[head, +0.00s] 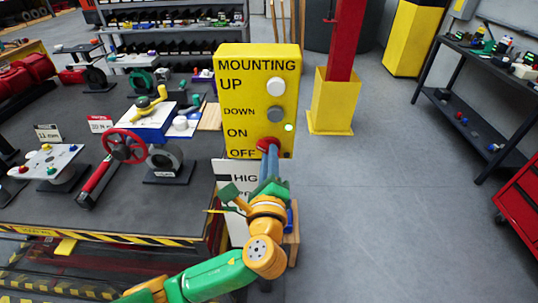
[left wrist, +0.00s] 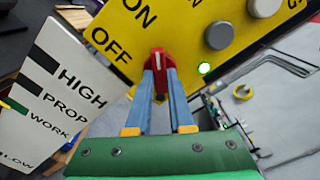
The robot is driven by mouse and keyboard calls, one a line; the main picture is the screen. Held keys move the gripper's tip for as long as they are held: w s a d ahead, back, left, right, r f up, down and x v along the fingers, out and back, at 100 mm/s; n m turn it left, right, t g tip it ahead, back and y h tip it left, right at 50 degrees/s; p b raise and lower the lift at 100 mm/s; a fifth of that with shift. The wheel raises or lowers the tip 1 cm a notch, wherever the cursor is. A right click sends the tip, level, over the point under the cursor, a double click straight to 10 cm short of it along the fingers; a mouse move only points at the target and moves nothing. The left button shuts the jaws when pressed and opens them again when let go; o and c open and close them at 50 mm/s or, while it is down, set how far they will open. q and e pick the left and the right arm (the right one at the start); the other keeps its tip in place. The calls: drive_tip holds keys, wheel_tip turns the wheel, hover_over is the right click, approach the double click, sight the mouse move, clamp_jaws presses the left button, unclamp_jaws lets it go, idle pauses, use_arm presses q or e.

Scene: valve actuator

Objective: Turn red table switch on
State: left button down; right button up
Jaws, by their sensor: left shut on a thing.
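The red switch (head: 267,145) sits low on the yellow panel (head: 288,63), beside the ON and OFF labels. In the left wrist view the red switch (left wrist: 160,62) stands between the tips of my blue fingers. My left gripper (head: 269,152) is shut on it, and the fingers hide part of it in the head view. A white button (head: 276,86) and a grey button (head: 275,115) are above. My right gripper is not in view.
A white height sign (head: 223,170) stands just below and left of the panel. The work table (head: 60,209) with a red handwheel (head: 124,146) is at left.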

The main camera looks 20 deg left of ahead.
use_arm(q)
drive_tip(key=shift+m, duration=0.6)
drive_tip(key=c, duration=0.8)
unclamp_jaws()
drive_tip(key=b+v, duration=0.2)
drive_tip(key=v, duration=0.5)
